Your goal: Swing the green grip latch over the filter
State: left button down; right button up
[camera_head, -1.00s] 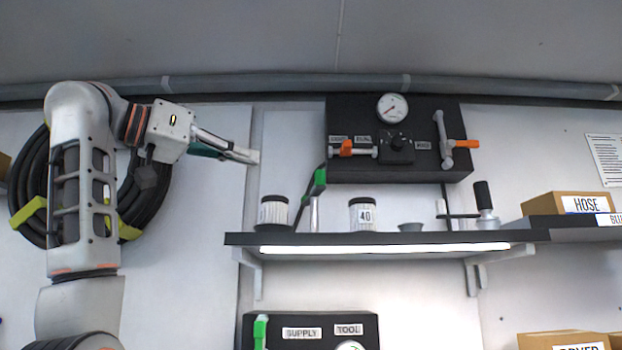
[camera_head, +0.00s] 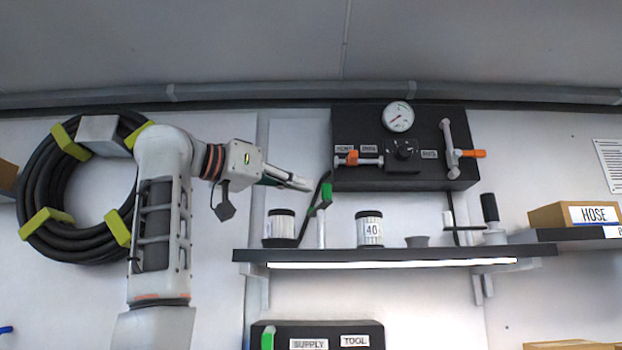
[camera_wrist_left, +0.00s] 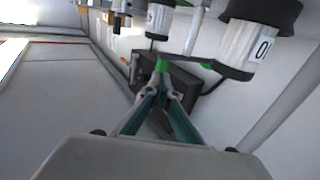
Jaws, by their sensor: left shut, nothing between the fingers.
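The green grip latch (camera_head: 320,198) is a slanted black bar with a green grip, beside a pale upright post on the shelf. Left of it stands a white filter with a black cap (camera_head: 281,226); right of it stands a filter marked 40 (camera_head: 369,229). The latch bar stands between the two, not across either. My left gripper (camera_head: 302,184) is shut and empty, its tips just left of the green grip. In the left wrist view the green grip (camera_wrist_left: 162,66) shows just past the fingertips (camera_wrist_left: 158,92). A filter (camera_wrist_left: 250,48) stands close to their right. Contact is unclear.
The shelf (camera_head: 390,255) also holds a small grey cup (camera_head: 417,241) and a black-handled tool (camera_head: 490,215). Above hangs a black panel (camera_head: 400,180) with a gauge and orange-handled valves. A coiled hose (camera_head: 45,190) hangs at left.

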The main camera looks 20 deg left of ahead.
aim_at(325, 189)
pick_arm(q)
jog(key=shift+p+x, duration=0.45)
jog(key=shift+x, duration=1.1)
pick_arm(e)
jog(key=shift+w+r, duration=0.15)
jog(key=shift+r, duration=0.75)
pick_arm(q)
jog(key=shift+d+n+t+y, duration=0.3)
jog(key=shift+n+t+y, duration=0.15)
jog(key=shift+y, duration=0.25)
pick_arm(e)
jog(key=shift+d+f, duration=0.1)
jog(key=shift+f, duration=0.3)
